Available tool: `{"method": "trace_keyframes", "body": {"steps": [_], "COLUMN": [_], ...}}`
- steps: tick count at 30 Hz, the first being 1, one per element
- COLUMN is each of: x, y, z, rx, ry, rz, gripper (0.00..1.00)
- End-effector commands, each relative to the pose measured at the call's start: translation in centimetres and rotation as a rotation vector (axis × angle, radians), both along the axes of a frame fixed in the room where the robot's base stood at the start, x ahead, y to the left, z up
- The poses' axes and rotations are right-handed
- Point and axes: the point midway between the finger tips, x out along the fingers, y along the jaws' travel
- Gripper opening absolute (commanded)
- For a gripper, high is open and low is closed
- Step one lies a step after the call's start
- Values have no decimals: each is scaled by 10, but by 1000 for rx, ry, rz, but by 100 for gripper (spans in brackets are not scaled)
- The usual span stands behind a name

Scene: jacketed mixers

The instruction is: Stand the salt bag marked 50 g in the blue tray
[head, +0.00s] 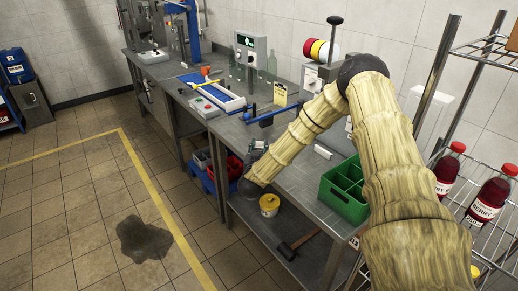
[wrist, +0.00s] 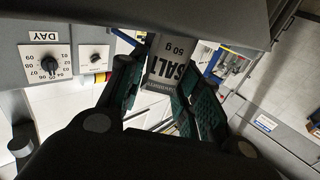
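The salt bag (wrist: 172,64) is grey and white, printed SALT 50 g. In the wrist view it sits between the green pads of my gripper (wrist: 167,98), which appear to press on both sides. It is tilted in the picture, and its far end is cut off by a dark part above.
A green divided crate (head: 346,190) stands on the bench's near end. A panel marked DAY (wrist: 50,62) with dials is left in the wrist view. A yellow tub (head: 269,205) and hammer (head: 288,250) lie on the lower shelf. Red bottles (head: 487,199) stand on the rack at right.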

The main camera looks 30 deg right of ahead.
Motion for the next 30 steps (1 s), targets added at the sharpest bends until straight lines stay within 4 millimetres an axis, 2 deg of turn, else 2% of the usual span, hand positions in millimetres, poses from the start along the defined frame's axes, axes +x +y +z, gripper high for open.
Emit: {"method": "trace_keyframes", "body": {"steps": [1, 2, 14, 16, 30], "x": [0, 0, 0, -4, -65], "y": [0, 0, 0, 5, 57], "z": [0, 0, 5, 2, 1], "rx": [0, 0, 0, 1, 0], "ry": [0, 0, 0, 1, 1], "rz": [0, 0, 0, 2, 2], "gripper": [47, 52, 52, 52, 52]}}
